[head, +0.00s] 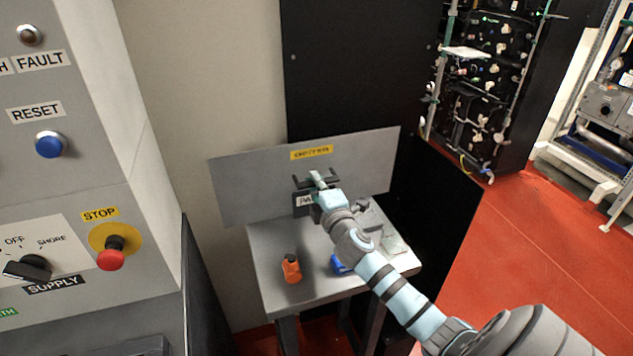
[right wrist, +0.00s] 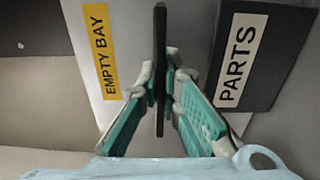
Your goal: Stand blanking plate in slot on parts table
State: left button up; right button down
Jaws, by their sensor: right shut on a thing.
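The blanking plate (head: 245,185) is a wide grey sheet with a yellow EMPTY BAY label (head: 312,152). It stands roughly upright, slightly tilted in the picture, at the back of the parts table (head: 265,250). My right gripper (head: 318,182) is shut on the plate's dark handle. In the right wrist view the teal finger pads (right wrist: 160,100) close on both sides of this thin dark bar (right wrist: 160,45). A black PARTS sign (right wrist: 262,50) is beside the plate. The plate's lower edge and the slot are not clearly visible, so I cannot tell whether it is seated. My left gripper is out of view.
An orange and black item (head: 291,268) and a blue item (head: 340,265) sit on the table front. A grey part lies behind my arm. A control cabinet (head: 150,150) stands left; a battery rack (head: 490,80) stands back right. Red floor (head: 500,260) is clear at right.

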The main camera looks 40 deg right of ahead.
jog(key=shift+f+b, duration=0.3)
jog(key=c, duration=1.7)
grip_release()
jog(key=shift+s+f, duration=0.1)
jog(key=shift+s, duration=0.05)
jog(key=v, duration=1.2)
